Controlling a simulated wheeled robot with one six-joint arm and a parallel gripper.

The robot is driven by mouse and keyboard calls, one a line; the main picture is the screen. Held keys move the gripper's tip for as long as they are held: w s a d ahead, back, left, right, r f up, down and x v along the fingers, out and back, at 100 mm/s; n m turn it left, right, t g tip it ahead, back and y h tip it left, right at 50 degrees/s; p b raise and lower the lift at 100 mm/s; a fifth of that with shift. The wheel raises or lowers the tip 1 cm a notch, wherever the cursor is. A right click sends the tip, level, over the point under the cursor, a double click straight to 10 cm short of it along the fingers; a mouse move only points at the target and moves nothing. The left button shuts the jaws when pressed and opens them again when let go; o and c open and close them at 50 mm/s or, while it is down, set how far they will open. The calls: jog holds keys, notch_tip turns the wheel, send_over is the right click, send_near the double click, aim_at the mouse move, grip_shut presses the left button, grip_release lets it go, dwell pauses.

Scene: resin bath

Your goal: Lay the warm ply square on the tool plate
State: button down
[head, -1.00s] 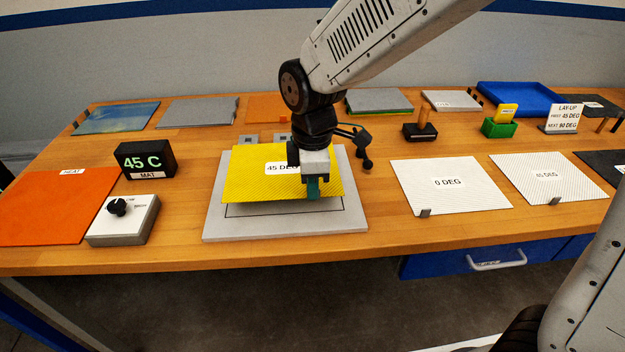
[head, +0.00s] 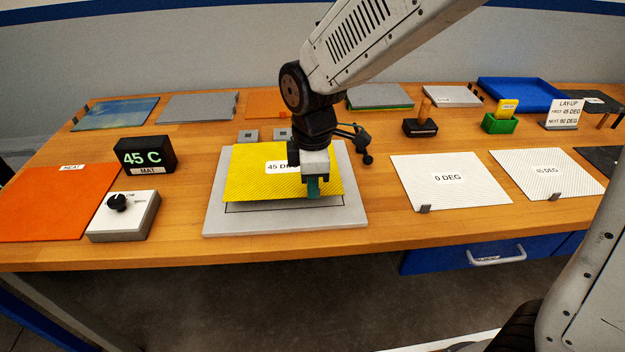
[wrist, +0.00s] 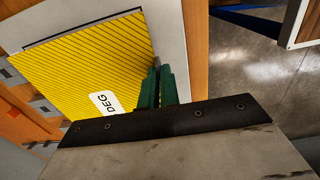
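The warm ply square is a yellow, diagonally striped sheet (head: 252,184) with a "45 DEG" label. It lies flat over the grey tool plate (head: 222,222), and part of the plate's black outline shows along its front edge. I cannot tell whether it touches the plate or is just above it. My gripper (head: 313,188) is at the ply's front right part. In the wrist view, the green fingers (wrist: 159,88) are close together at the edge of the ply (wrist: 90,55), shut on it. The fingertips' contact is partly hidden.
An orange heat mat (head: 55,205), a "45 C" display (head: 145,155) and a knob box (head: 122,217) stand at left. White "0 DEG" (head: 450,190) and "45 DEG" sheets (head: 546,185) lie at right. A stamp-like tool (head: 421,127) and green holder (head: 499,124) stand behind.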

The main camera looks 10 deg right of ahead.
jog(key=shift+f, duration=1.95)
jog(key=c, duration=1.6)
grip_release()
jog(key=shift+o, duration=0.2)
jog(key=shift+r, duration=0.1)
jog(key=shift+r, duration=3.4)
